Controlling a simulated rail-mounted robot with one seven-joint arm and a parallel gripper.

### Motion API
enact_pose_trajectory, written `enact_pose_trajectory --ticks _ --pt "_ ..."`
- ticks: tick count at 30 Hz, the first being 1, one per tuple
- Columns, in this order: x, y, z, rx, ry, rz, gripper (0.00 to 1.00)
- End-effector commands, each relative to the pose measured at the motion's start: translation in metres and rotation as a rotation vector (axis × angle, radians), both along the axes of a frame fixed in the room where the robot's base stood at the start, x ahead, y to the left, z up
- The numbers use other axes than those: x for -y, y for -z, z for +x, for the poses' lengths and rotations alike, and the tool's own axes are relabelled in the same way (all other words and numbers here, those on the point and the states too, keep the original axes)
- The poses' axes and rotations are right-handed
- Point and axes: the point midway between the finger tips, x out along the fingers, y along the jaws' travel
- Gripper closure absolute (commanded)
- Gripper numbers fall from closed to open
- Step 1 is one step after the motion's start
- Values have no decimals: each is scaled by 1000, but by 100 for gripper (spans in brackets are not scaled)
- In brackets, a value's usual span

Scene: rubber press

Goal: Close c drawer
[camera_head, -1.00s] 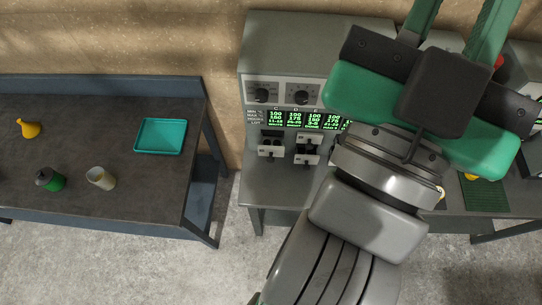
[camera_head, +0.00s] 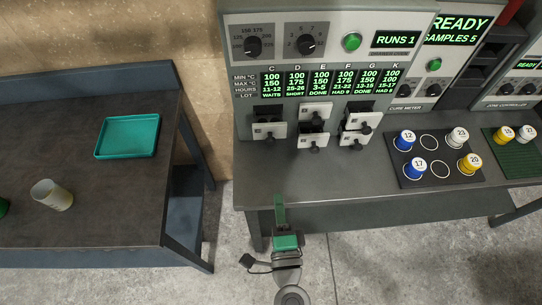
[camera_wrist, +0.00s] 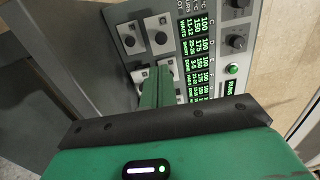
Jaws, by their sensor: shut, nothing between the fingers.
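The instrument panel has a small block of white-fronted drawers with dark knobs under its green readouts. My gripper (camera_head: 280,200) is shut and empty, in front of the bench edge below the left column, apart from the drawers. In the wrist view its green fingers (camera_wrist: 157,88) point toward the drawer fronts and hide some of them.
A grey bench (camera_head: 330,180) runs under the panel, with a dark sample mat (camera_head: 430,172) holding blue, white and yellow pots at right. A green mat (camera_head: 515,150) lies farther right. A separate dark table at left holds a teal tray (camera_head: 127,136) and a cup (camera_head: 52,195).

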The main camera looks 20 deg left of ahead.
Motion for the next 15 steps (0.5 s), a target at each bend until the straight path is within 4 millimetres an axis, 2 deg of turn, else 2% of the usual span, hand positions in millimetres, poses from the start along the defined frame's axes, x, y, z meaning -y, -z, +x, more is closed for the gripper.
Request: enact_pose_trajectory --ticks 15 --pt "-54 -8 92 5 -3 -2 100"
